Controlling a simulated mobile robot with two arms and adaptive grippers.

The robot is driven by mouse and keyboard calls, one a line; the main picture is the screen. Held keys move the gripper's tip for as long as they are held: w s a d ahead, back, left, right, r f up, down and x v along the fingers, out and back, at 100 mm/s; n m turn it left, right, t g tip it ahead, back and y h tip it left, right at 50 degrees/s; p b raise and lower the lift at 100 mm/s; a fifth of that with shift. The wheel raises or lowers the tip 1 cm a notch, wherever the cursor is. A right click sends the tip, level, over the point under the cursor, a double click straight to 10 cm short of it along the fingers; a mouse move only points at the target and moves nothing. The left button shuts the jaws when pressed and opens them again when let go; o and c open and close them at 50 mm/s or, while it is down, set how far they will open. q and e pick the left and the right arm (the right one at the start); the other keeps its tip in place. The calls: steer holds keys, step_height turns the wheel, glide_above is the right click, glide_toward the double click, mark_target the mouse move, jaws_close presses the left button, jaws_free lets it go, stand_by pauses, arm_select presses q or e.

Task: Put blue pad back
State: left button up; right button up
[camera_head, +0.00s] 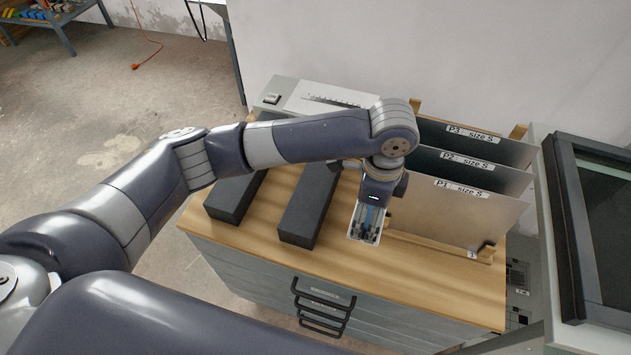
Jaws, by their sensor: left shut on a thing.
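My left gripper (366,224) points down over the wooden top of the cabinet, just left of the upright plates. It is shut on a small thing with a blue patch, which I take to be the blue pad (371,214). The fingers hide most of it, and I cannot tell whether it touches the wooden top. Two long dark grey blocks lie to the left of the gripper, a near one (308,205) and a farther one (235,196). My right gripper is not in view.
Upright plates labelled P1 (450,212), P2 (480,178) and P3 (490,146) stand in a wooden rack right of the gripper. A dark-framed machine (566,230) is at far right. The cabinet top (270,240) is bare along its front edge. Drawer handles (322,300) stick out in front.

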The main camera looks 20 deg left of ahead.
arm_select(q)
steer(key=w+a+p, duration=0.2)
steer(key=w+a, duration=0.1)
steer(key=a, duration=0.4)
steer(key=p, duration=0.2)
glide_above(312, 193)
steer(key=shift+s+d+f, duration=0.2)
steer(key=shift+d+f, duration=0.1)
steer(key=shift+f, duration=0.2)
steer(key=shift+w+a, duration=0.15)
steer(key=shift+a, duration=0.1)
steer(key=shift+a+f+p, duration=0.1)
steer(key=shift+f+p, duration=0.15)
steer(key=shift+p, duration=0.05)
step_height(312, 193, down, 2)
steer(key=shift+f+p, duration=0.15)
steer(key=shift+p, duration=0.35)
steer(key=shift+f, duration=0.5)
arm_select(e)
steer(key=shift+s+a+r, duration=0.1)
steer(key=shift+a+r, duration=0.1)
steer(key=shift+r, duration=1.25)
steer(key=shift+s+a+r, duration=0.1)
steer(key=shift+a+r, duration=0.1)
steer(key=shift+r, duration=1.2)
arm_select(q)
steer(key=o, duration=1)
steer(key=shift+f, duration=0.1)
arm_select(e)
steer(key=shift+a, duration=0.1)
